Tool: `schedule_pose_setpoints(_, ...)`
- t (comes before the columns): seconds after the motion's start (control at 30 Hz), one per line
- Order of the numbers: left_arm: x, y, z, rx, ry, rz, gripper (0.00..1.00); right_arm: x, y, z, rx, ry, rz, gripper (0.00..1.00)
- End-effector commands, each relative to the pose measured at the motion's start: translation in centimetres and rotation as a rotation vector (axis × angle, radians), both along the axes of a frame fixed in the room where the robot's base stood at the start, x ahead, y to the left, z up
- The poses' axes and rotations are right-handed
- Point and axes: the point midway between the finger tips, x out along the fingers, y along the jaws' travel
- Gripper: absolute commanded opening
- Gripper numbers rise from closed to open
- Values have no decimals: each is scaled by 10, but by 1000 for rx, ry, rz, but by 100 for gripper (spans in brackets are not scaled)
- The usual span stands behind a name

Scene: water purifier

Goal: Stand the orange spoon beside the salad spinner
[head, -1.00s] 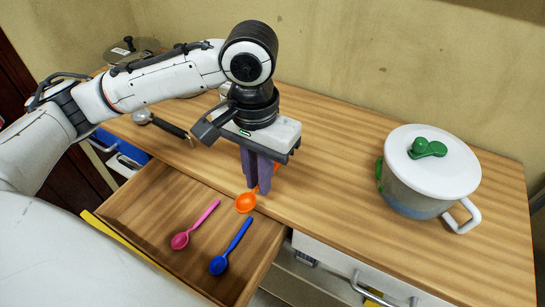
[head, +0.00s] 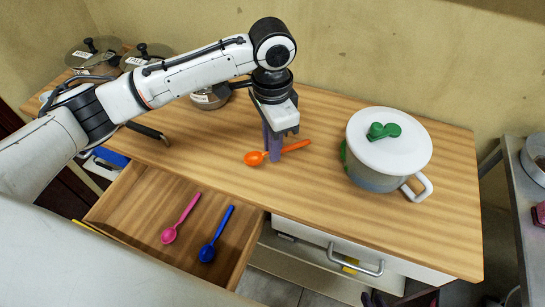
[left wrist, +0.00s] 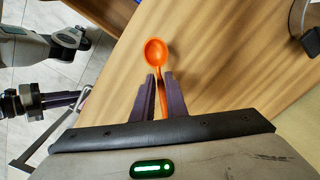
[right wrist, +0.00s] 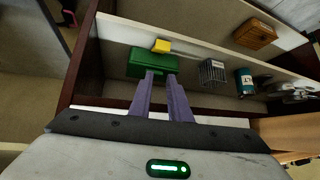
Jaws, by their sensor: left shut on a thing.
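The orange spoon (head: 256,158) is in my left gripper (head: 273,152), which is shut on its handle. The spoon lies roughly level, at or just above the wooden counter; I cannot tell whether it touches. In the left wrist view the spoon's bowl (left wrist: 156,52) sticks out past the fingertips (left wrist: 160,82). The salad spinner (head: 380,175), a pot-like body with a white lid and green knob, stands on the counter to the right of the spoon, apart from it. My right gripper (right wrist: 167,78) shows in the right wrist view with its fingers apart and nothing between them.
An open drawer (head: 135,208) at the front left holds a pink spoon (head: 181,218) and a blue spoon (head: 216,234). Lidded pots (head: 92,50) stand at the back left. Counter between the orange spoon and the spinner is clear. Shelves show in the right wrist view.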

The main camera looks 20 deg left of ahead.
Motion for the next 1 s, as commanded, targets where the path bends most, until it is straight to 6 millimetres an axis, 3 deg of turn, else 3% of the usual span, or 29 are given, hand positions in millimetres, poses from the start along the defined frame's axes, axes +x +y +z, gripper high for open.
schedule_pose_setpoints(0.27, -1, 1, -43, 2, 2, 2, 0, 1, 1, -1, -2, 0, 3, 17)
schedule_pose_setpoints(0.7, -1, 0, -49, 1, 2, 0, 0, 1, 1, 2, -1, 0, 4, 17)
schedule_pose_setpoints(0.73, -1, 0, -49, 0, 1, 0, 18, 1, 1, 1, 0, -1, 3, 17)
schedule_pose_setpoints(0.8, -1, 0, -49, 1, 1, 0, 29, 1, 1, 1, 0, -1, 3, 17)
schedule_pose_setpoints(1.0, -1, 0, -49, 1, 1, 1, 31, 2, 1, 1, 1, -2, 4, 17)
